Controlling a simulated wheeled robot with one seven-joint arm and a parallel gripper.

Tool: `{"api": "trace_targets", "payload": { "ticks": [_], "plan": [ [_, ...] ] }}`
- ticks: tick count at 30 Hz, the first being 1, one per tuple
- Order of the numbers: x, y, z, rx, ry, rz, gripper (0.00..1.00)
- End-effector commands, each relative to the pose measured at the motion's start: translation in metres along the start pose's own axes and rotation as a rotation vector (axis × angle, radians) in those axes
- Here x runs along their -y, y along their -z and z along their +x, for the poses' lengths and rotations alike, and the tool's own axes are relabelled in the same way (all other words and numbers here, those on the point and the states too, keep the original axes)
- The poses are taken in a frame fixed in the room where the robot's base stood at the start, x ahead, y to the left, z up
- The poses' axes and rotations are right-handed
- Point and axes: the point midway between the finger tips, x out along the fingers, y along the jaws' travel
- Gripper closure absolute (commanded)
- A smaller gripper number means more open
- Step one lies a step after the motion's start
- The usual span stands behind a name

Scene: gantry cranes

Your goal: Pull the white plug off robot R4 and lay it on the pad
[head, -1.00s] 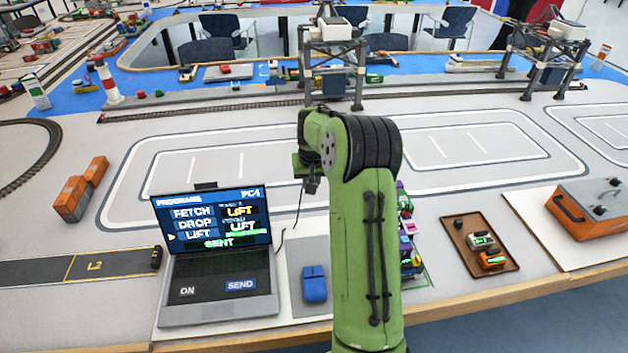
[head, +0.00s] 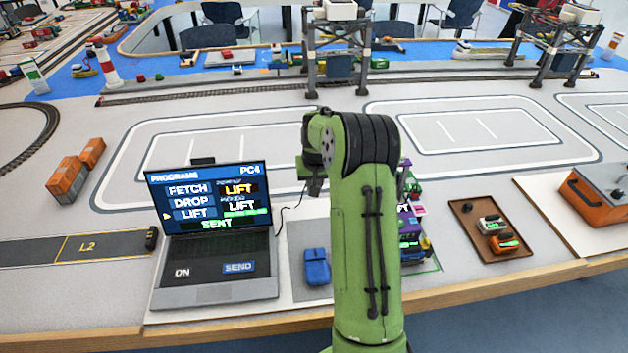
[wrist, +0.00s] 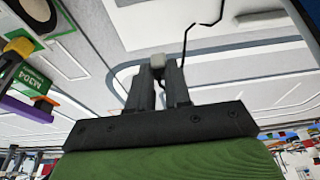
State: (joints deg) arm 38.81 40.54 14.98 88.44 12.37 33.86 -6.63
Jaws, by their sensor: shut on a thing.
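My gripper (wrist: 157,75) is shut on a small pale plug (wrist: 157,59) at its fingertips, seen in the wrist view. A thin dark cable (wrist: 186,42) runs up from beside the right finger. In the head view my gripper (head: 314,188) hangs just right of the laptop, above the table; the plug is too small to make out there. A grey pad (head: 310,235) lies right of the laptop, with a blue object (head: 317,266) on it. A robot (head: 414,225) in purple and green stands partly hidden behind my arm; its label is not readable here.
Gantry cranes (head: 337,60) stand at the back. In the wrist view a green part marked M304 (wrist: 32,78) shows at left.

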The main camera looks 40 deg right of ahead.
Motion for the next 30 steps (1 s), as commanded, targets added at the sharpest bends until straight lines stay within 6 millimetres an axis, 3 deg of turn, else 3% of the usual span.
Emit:
{"api": "trace_targets", "payload": {
  "ticks": [18, 30],
  "plan": [
    [0.0, -0.018, 0.058, 0.002, 0.0, 0.0, 1.0],
    [0.0, -0.019, 0.061, 0.001, 0.0, 0.0, 1.0]
  ]
}}
